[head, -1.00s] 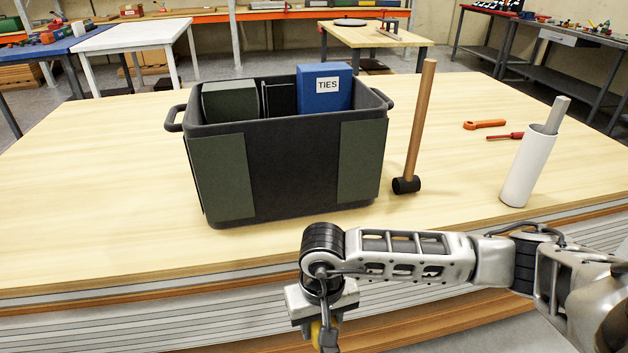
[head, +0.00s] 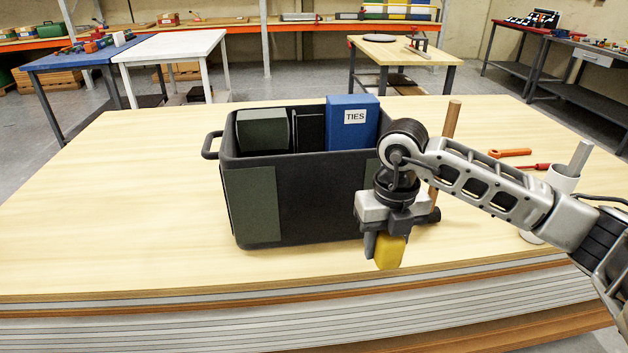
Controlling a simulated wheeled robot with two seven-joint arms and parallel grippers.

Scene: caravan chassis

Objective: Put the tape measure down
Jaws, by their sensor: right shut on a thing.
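My right gripper (head: 378,245) points down and is shut on the yellow tape measure (head: 390,252). It holds the tape measure near the front edge of the wooden table top (head: 130,220), in front of the right part of the black crate. I cannot tell how high above the table top the tape measure is. The gripper hides part of the tape measure. My left gripper is not in view.
The black crate (head: 310,205) holds a blue box labelled TIES (head: 350,125) and dark boxes. Behind my right arm are a mallet (head: 451,122), a white tube (head: 563,179), an orange tool (head: 510,153) and a red screwdriver (head: 535,167). The table's left side is clear.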

